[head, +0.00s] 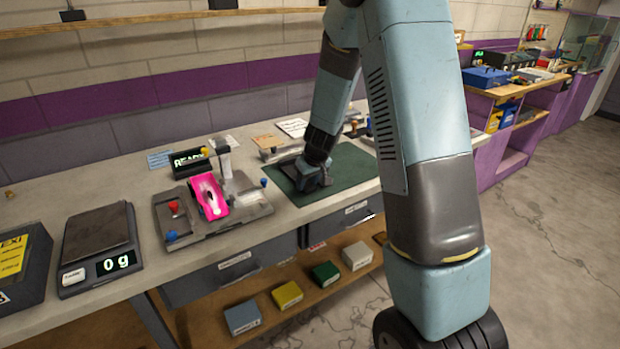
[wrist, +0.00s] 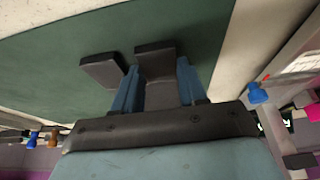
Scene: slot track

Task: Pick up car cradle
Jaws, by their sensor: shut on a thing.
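The car cradle, a dark grey blocky piece (wrist: 157,62), shows in the wrist view between the blue fingers of my gripper (wrist: 157,82). A second dark grey part (wrist: 103,71) sticks out left of the fingers; I take it as part of the same cradle. In the head view my gripper (head: 313,177) points down over the green mat (head: 345,170), and its dark body hides most of the cradle. My gripper is shut on the cradle. Whether the cradle touches the mat or is just above it, I cannot tell.
Left of the mat, a pink car (head: 208,195) sits on a grey fixture (head: 242,215) with red and blue knobs and a post. A scale (head: 100,245) reading 0 g stands farther left. Several coloured boxes lie on the shelf (head: 275,318) below. The mat's front is clear.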

